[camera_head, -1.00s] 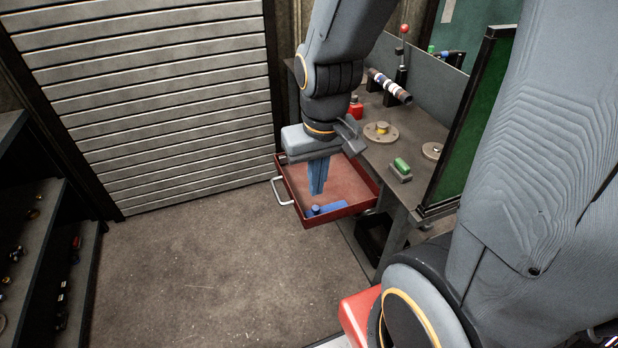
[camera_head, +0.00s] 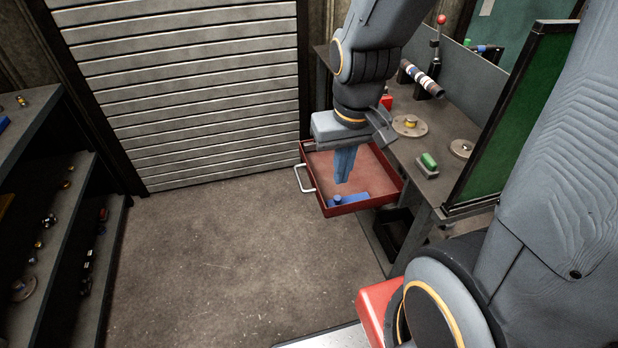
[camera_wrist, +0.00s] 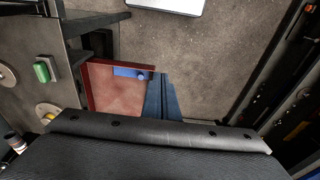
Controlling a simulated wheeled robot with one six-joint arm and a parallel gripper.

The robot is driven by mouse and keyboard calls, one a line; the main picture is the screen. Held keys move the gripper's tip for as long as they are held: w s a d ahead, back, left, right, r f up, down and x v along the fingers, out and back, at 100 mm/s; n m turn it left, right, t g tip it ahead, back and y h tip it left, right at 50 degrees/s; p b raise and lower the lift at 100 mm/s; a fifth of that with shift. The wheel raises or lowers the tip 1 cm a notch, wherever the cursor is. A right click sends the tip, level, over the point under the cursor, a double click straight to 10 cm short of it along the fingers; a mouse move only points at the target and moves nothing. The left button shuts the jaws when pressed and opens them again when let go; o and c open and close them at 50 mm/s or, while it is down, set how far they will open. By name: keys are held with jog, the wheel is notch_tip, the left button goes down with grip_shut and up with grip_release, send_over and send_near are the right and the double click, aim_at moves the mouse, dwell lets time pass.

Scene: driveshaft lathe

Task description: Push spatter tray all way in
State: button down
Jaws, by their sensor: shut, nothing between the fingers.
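The red spatter tray (camera_head: 375,163) is pulled out from the bench, with a silver handle (camera_head: 304,179) on its left side. A blue object (camera_head: 350,199) lies in its front corner. My gripper (camera_head: 342,180) points down over the tray, its blue fingers shut and empty. In the head view I cannot tell whether the fingertips touch the tray. In the wrist view the tray (camera_wrist: 112,94) shows beyond the dark wrist edge. There the fingers (camera_wrist: 160,98) overlap the tray's right side, and its handle is not visible.
The bench (camera_head: 450,135) to the right carries a green button box (camera_head: 428,163), round flanges (camera_head: 409,125) and a striped shaft (camera_head: 420,79). A green screen (camera_head: 505,120) stands at its near end. Shelves (camera_head: 60,220) stand at the left. The floor between is clear.

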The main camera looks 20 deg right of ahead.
jog(key=c, duration=2)
grip_release()
jog(key=shift+w, duration=0.2)
jog(key=shift+c, duration=0.2)
jog(key=shift+o, duration=1.1)
jog(key=w+a+f, duration=0.1)
jog(key=w+f, duration=0.2)
jog(key=w, duration=0.3)
jog(key=w+a+f+b, duration=0.1)
jog(key=w+f, duration=0.1)
jog(key=w, duration=0.5)
jog(key=shift+f+g+h, duration=0.4)
jog(key=h+b, duration=0.1)
jog(key=b, duration=0.1)
send_near(298, 178)
jog(key=shift+g, duration=0.3)
jog(key=shift+w+d+f+p, duration=0.1)
jog(key=shift+d+f+p, duration=0.2)
jog(key=shift+f, duration=0.95)
jog(key=shift+w+d+f+p, duration=0.1)
jog(key=shift+f+p, duration=0.35)
jog(key=shift+f, duration=0.75)
jog(key=shift+w+d+f+p, duration=0.1)
jog(key=shift+d+f+p, duration=0.2)
jog(key=shift+f, duration=0.95)
grip_shut()
